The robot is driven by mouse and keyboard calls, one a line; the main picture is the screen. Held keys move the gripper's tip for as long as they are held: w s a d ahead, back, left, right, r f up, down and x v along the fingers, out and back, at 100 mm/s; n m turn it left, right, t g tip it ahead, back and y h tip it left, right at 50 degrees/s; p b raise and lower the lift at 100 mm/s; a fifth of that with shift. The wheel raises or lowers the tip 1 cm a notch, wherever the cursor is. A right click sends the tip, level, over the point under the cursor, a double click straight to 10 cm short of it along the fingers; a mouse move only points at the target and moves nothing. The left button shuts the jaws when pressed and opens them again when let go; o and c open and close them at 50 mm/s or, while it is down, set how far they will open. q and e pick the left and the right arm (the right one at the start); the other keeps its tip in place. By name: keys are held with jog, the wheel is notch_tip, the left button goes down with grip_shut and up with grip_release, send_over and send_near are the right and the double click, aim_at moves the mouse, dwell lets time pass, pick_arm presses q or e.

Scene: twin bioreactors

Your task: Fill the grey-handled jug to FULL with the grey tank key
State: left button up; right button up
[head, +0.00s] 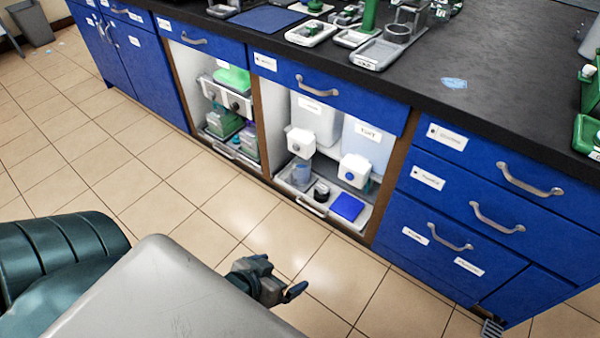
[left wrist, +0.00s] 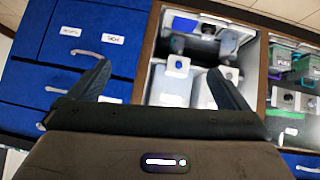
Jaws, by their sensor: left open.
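In the head view, a small translucent bluish jug (head: 302,173) stands in the open cabinet bay, below the left white dispenser (head: 300,142). Its handle colour is too small to tell. A pale tank (head: 315,119) stands behind that dispenser. I cannot make out the grey key. My left gripper (head: 281,280) is open and empty, out over the floor in front of the bay. Its open fingers (left wrist: 158,68) also show in the left wrist view. My right gripper is not in view.
A pull-out tray (head: 312,208) carries a dark round object (head: 321,191) and a blue pad (head: 347,207). A left bay holds green items (head: 232,79). Closed blue drawers (head: 465,190) stand to the right. The counter (head: 470,70) overhangs the bay. The tiled floor in front is clear.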

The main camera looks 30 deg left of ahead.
pick_arm(q)
jog(key=shift+c, duration=0.2)
grip_shut()
dwell(0.3)
dwell(1.3)
